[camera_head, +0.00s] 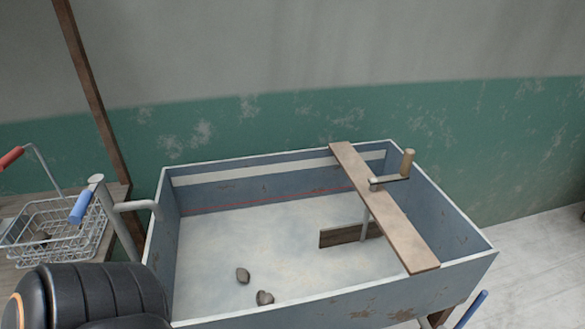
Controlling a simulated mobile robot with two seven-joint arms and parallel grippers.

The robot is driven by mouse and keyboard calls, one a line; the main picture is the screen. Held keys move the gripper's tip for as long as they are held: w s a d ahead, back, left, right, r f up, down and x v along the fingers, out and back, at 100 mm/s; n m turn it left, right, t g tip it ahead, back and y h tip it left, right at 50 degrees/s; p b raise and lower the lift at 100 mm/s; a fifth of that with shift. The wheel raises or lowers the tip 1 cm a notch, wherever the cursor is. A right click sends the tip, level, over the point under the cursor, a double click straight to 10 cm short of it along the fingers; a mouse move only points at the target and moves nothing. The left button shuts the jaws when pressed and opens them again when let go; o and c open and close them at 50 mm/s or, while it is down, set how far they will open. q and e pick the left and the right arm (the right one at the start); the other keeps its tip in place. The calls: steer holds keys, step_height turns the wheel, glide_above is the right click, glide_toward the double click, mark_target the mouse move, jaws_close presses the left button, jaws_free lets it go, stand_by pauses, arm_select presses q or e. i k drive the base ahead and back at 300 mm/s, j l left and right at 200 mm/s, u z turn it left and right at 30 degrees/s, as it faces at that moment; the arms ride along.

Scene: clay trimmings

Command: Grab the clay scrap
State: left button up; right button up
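Two small grey-brown clay scraps lie on the pale floor of a blue-grey trough (215,315). One clay scrap (243,275) is a little farther back and to the left. The other clay scrap (265,298) is nearer the front wall, close to the first but apart from it. A dark arm part of mine fills the lower left corner. Neither of my grippers shows in the head view.
A wire basket (62,222) with red and blue handle grips stands on a wooden surface at left, a small lump inside. A metal pipe (135,205) reaches the trough's left wall. A plank (385,210) with a wooden-handled crank (407,163) spans the trough's right part.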

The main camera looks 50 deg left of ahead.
mark_target(262, 299)
steer(key=i+l+u, duration=0.25)
steer(key=i+l, duration=0.4)
steer(key=l, duration=0.15)
steer(key=u, duration=1.45)
